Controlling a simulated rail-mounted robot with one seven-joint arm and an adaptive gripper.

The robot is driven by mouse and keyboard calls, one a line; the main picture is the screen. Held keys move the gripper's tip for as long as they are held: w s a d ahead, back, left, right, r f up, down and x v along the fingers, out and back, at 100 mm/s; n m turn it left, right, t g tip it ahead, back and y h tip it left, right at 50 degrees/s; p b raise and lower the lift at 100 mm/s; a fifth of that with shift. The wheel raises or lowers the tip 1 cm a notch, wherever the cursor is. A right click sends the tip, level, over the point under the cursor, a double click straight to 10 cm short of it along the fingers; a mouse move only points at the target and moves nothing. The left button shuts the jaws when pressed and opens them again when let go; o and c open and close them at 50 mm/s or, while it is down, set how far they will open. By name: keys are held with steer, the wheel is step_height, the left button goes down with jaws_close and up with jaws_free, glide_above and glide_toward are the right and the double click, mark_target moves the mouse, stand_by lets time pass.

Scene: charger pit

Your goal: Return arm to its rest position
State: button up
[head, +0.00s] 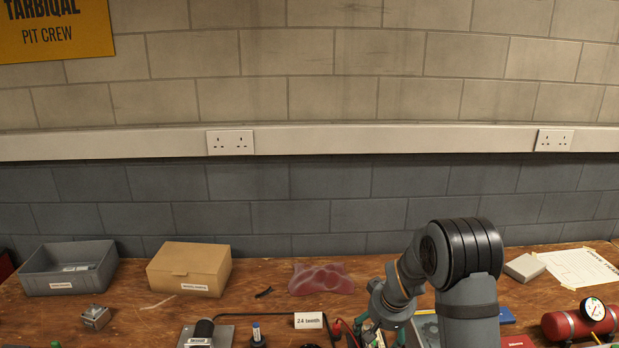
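My grey arm rises from the bottom of the head view, right of the middle, and bends at a large black-banded joint. From there it slopes down and left over the wooden bench (240,285). My gripper (383,334) is at the bottom edge, low over the bench among small parts. Its fingers are partly cut off by the frame, so their opening and anything between them cannot be made out.
A grey bin (70,283) and a cardboard box (188,270) stand at the back left. A pinkish-red bag (320,279) lies mid-bench. A "24 teeth" card (309,320) stands left of my gripper. A red tank with a gauge (580,320) is at right. The wall (250,220) closes the back.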

mark_target(378, 339)
step_height(378, 339, down, 3)
steer(key=shift+f+b, duration=0.1)
steer(key=shift+b, duration=0.5)
steer(key=shift+s+p, duration=0.1)
steer(key=shift+p, duration=0.25)
steer(key=shift+r+p, duration=0.55)
steer(key=shift+p, duration=0.2)
steer(key=shift+f, duration=0.5)
steer(key=shift+r, duration=0.1)
